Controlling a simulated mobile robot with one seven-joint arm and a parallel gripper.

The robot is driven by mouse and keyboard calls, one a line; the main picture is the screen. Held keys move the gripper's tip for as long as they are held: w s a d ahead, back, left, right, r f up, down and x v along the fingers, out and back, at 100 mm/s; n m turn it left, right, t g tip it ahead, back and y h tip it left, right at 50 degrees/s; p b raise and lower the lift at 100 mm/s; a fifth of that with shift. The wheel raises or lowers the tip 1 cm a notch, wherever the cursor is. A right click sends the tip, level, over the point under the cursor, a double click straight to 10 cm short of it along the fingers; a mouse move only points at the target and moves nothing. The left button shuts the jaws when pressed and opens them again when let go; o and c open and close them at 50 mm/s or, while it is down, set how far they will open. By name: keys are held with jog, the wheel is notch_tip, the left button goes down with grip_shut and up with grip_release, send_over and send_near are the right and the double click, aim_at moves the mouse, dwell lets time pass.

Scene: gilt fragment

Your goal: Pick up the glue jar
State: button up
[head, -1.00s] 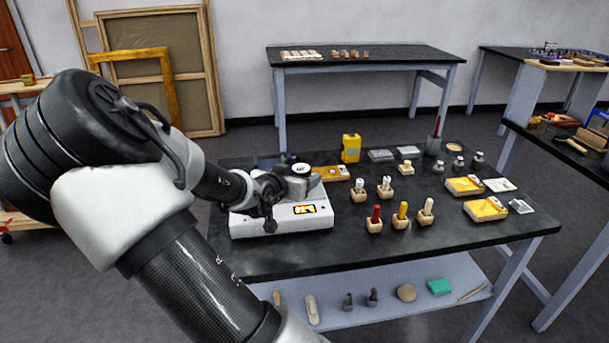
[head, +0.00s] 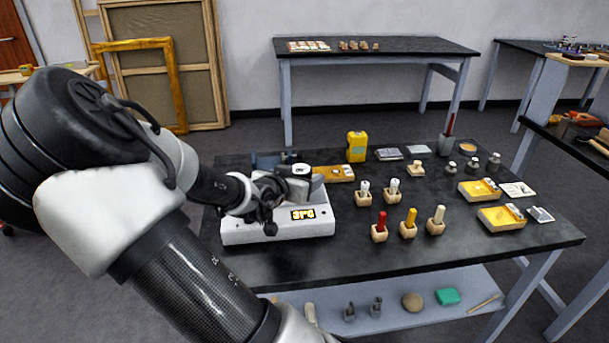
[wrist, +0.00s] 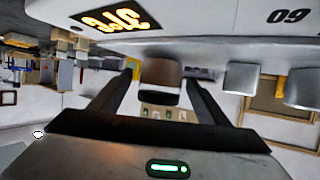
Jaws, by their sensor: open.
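The wrist view is upside down. My gripper (wrist: 159,98) is open there, its two dark fingers spread. A grey cylindrical jar with a dark end (wrist: 160,80), probably the glue jar, shows in the gap between the fingertips; I cannot tell whether they touch it. Two more grey cylinders, one nearer (wrist: 241,77) and one at the edge (wrist: 303,87), stand beside it on the white warmer (wrist: 200,25). In the head view the white warmer (head: 245,232) sits at the table's left, my gripper (head: 270,205) close over it.
The black table (head: 330,255) holds a yellow container (head: 356,147), several brushes or tools in wooden blocks (head: 408,225), yellow trays (head: 501,218) and small metal weights (head: 472,165). A shelf (head: 385,317) lies below. The table's front strip is clear.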

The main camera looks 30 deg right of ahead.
jog(key=shift+w+d+f, duration=0.1)
jog(key=shift+d, duration=0.1)
jog(key=shift+a, duration=0.1)
jog(key=shift+c, duration=0.3)
jog(key=c, duration=1.3)
